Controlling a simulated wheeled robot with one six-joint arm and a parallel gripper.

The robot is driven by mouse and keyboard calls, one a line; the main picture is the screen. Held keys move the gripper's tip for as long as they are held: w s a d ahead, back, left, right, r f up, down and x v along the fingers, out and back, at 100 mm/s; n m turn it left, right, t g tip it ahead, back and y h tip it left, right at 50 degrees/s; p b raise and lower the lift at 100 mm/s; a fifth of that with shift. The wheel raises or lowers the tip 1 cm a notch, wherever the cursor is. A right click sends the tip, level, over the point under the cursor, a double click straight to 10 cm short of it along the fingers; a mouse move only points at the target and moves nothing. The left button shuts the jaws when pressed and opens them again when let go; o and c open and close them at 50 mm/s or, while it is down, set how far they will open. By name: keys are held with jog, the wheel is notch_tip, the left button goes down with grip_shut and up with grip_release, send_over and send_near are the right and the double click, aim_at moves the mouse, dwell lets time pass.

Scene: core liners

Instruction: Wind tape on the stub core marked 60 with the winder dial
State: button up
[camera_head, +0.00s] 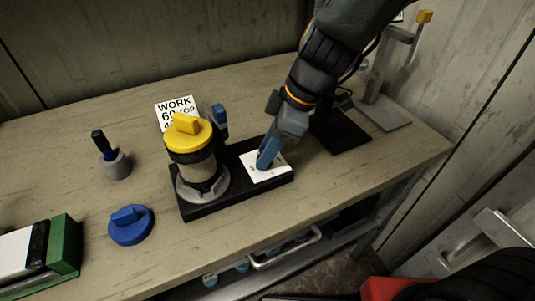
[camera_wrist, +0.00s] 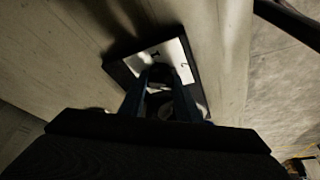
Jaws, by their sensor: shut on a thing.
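The winder's black base (camera_head: 215,203) lies on the bench, with a pale core (camera_head: 197,168) upright at its left end on a grey round seat. A yellow cap (camera_head: 188,133) with a raised grip sits on top of the core. A white dial plate (camera_head: 266,174) with printed numerals is at the base's right end; it also shows in the wrist view (camera_wrist: 181,60). My gripper (camera_head: 264,163) points down over this plate, its blue fingers shut on the dial knob, which is mostly hidden between them. No mark 60 is legible on the core.
A white card (camera_head: 176,108) reading WORK, 60 TOP stands behind the cap, partly covered. A grey cup with a dark handle (camera_head: 116,164), a blue knobbed disc (camera_head: 130,225) and a green block (camera_head: 66,246) are left. A black mat (camera_head: 341,131) lies right.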

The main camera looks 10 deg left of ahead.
jog(key=m+t, duration=0.1)
jog(key=m, duration=0.2)
jog(key=shift+s+m+t, duration=0.1)
jog(key=shift+m+t, duration=0.2)
jog(key=shift+m, duration=0.1)
jog(key=m+p, duration=0.1)
jog(key=m, duration=0.1)
jog(key=shift+s+r+m+t+h, duration=0.1)
jog(key=shift+r+m+t+h, duration=0.05)
jog(key=shift+m+t+h, duration=0.2)
jog(key=m+t+p, duration=0.1)
jog(key=m+p, duration=0.2)
jog(key=shift+a+h+p, duration=0.1)
jog(key=shift+h+p, duration=0.25)
jog(key=shift+p, duration=0.05)
jog(key=m+p, duration=0.1)
jog(key=p, duration=0.1)
jog(key=shift+m+t+p, duration=0.25)
jog(key=shift+p, duration=0.15)
jog(key=shift+h+p, duration=0.3)
jog(key=o, duration=1)
jog(key=shift+o, duration=0.2)
